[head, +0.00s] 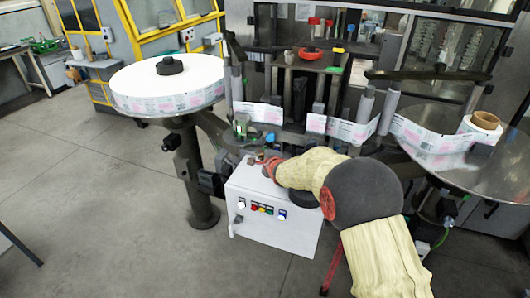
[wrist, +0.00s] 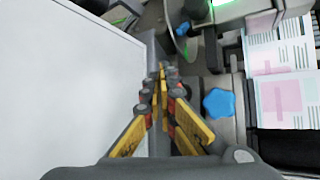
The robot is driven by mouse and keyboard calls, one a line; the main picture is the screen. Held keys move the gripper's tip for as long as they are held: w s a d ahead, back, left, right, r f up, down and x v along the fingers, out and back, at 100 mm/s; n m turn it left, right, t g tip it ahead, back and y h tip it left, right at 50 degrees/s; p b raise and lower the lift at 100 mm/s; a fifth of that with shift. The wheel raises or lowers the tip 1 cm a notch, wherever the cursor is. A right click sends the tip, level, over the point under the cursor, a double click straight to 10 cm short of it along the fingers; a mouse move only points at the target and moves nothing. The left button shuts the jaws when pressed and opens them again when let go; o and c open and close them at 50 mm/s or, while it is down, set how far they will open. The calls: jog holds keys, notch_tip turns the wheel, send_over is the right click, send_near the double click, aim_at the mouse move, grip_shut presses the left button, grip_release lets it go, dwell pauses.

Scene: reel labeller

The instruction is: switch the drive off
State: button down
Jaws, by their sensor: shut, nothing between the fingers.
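A white control box (head: 272,238) stands below the labeller's bench. Its front has a row of small controls (head: 262,209), coloured red, yellow, green and others, with blue-and-white plates near both ends. A small dark knob or latch (head: 238,219) sits lower left on that front. I cannot tell which control is the drive switch or how it is set. My gripper (head: 257,161) is over the back part of the box top, above the front controls. In the wrist view my gripper (wrist: 163,72) is shut and empty, beside the white box top (wrist: 70,85). The front controls are hidden there.
A label reel (head: 165,78) rests on a round table at left. A label web (head: 345,130) runs along the bench to a steel table at right. A blue star knob (wrist: 219,104) lies right of my gripper in the wrist view.

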jog(key=shift+s+a, duration=0.1)
jog(key=shift+s, duration=0.1)
jog(key=shift+s+a+b, duration=0.3)
jog(key=shift+s, duration=0.5)
jog(key=shift+s+a+b, duration=0.25)
jog(key=shift+s+b, duration=0.05)
jog(key=shift+s, duration=0.45)
jog(key=shift+s+a+b, duration=0.3)
jog(key=shift+s, duration=0.5)
